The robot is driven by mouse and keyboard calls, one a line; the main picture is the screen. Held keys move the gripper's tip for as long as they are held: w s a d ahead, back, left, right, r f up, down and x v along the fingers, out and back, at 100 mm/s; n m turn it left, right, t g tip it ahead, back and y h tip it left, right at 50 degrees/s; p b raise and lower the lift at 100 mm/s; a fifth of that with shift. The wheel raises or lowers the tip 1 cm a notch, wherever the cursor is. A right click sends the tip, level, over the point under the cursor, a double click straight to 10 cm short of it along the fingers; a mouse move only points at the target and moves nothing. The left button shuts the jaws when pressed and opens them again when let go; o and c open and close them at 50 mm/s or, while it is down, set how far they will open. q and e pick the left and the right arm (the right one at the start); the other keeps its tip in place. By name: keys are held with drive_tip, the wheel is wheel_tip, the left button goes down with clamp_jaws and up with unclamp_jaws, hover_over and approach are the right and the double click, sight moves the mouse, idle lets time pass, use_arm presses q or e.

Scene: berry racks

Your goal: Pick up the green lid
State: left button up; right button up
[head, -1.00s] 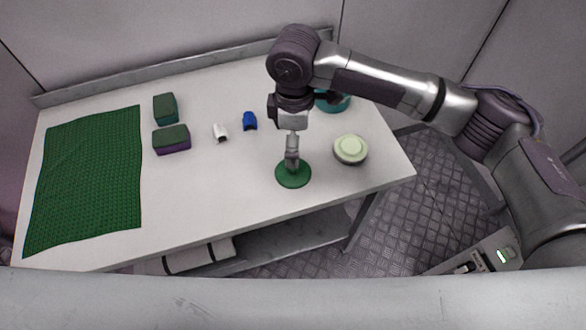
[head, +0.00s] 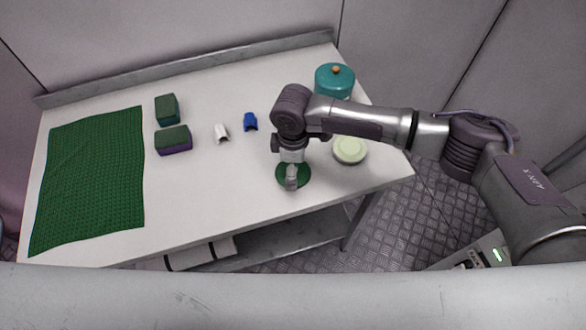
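The green lid (head: 304,177) is a dark green disc lying on the white table (head: 220,190) near its front right. My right gripper (head: 291,184) points down at the lid, over its middle, and covers part of it. The fingers look close together, but the arm above hides much of them, and I cannot tell whether they hold anything. My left gripper is not in view.
A pale green round container (head: 349,150) sits close right of the lid. A teal pot (head: 335,80) stands at the back right. Sponges (head: 173,139), a white piece (head: 221,134), a blue piece (head: 250,122) and a green mat (head: 90,180) lie to the left.

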drive_tip(key=shift+s, duration=0.15)
drive_tip(key=c, duration=1.8)
clamp_jaws()
